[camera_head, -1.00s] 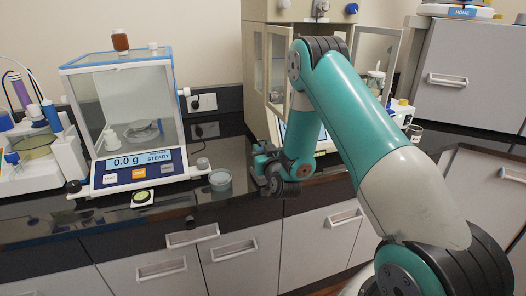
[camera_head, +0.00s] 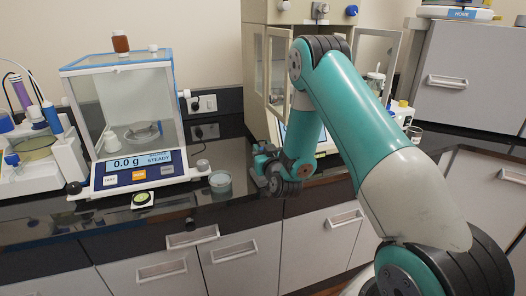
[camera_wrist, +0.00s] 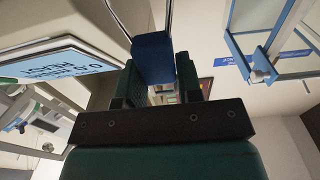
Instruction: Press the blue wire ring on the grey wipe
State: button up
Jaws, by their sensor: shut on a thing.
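In the wrist view my gripper (camera_wrist: 160,88) is shut on a blue block-like piece (camera_wrist: 152,58) with thin grey wire running up from it. I take this to be the blue wire ring; its far end is cut off by the top edge. In the head view my gripper (camera_head: 262,158) is low over the black counter, in front of the tall beige cabinet and right of a small round dish (camera_head: 220,181). The held piece cannot be made out there. I cannot pick out a grey wipe in either view.
The beige cabinet (camera_head: 256,90) is close behind my arm. Bottles (camera_head: 402,112) stand to the right. The counter's front strip is mostly clear.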

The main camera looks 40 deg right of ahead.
jog(key=shift+r+p, duration=2.6)
jog(key=shift+r, duration=0.65)
jog(key=s+a+n+y, duration=0.2)
jog(key=a+y, duration=0.3)
jog(key=a, duration=0.8)
jog(key=shift+s+f+n+t, duration=0.25)
jog(key=shift+s+n+t, duration=0.15)
jog(key=shift+n, duration=0.2)
